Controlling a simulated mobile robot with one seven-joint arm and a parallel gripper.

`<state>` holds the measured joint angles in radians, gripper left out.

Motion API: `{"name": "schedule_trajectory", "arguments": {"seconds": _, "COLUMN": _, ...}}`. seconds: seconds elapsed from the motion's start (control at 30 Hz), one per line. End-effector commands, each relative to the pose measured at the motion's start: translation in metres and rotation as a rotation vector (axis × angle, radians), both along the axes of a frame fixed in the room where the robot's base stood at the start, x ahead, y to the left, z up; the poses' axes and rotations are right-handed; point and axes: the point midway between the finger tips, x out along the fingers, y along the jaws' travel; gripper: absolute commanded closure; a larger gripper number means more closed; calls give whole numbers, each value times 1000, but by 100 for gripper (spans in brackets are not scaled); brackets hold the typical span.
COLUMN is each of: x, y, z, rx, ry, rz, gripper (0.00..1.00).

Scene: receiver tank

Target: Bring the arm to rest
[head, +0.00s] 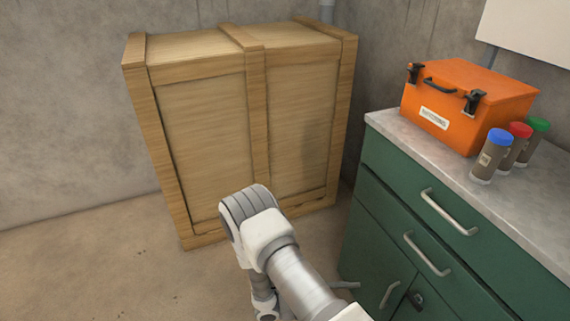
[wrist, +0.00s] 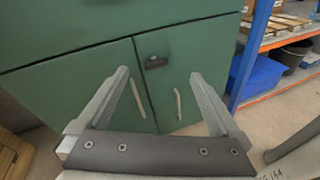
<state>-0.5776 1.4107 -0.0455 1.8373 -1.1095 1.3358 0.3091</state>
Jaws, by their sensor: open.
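My arm (head: 282,262) reaches forward and bends downward in the lower middle of the head view, in front of a wooden crate. My gripper (wrist: 158,76) shows in the wrist view with its two grey fingers spread wide apart and nothing between them. It faces the lower doors of the green cabinet (wrist: 75,92), apart from them as far as I can tell. In the head view the gripper's fingers are mostly hidden behind the arm.
The wooden crate (head: 205,125) stands against the wall. The green cabinet (head: 385,190) at right carries an orange case (head: 465,100) and blue-, red- and green-capped containers (head: 493,155). A blue-framed shelf (wrist: 250,50) with a blue bin (wrist: 262,78) stands right. Floor at left is clear.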

Motion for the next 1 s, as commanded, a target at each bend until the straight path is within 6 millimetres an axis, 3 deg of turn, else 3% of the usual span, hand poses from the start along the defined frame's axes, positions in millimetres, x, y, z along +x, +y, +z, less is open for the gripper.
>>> {"name": "schedule_trajectory", "arguments": {"seconds": 0.1, "x": 9, "y": 5, "z": 34, "rx": 77, "ry": -65, "rz": -100, "gripper": 0}}
{"name": "schedule_trajectory", "arguments": {"seconds": 0.47, "x": 14, "y": 12, "z": 128, "rx": 318, "ry": -248, "rz": -372, "gripper": 0}}
{"name": "schedule_trajectory", "arguments": {"seconds": 1.0, "x": -12, "y": 15, "z": 252, "rx": 732, "ry": -558, "rz": -691, "gripper": 0}}
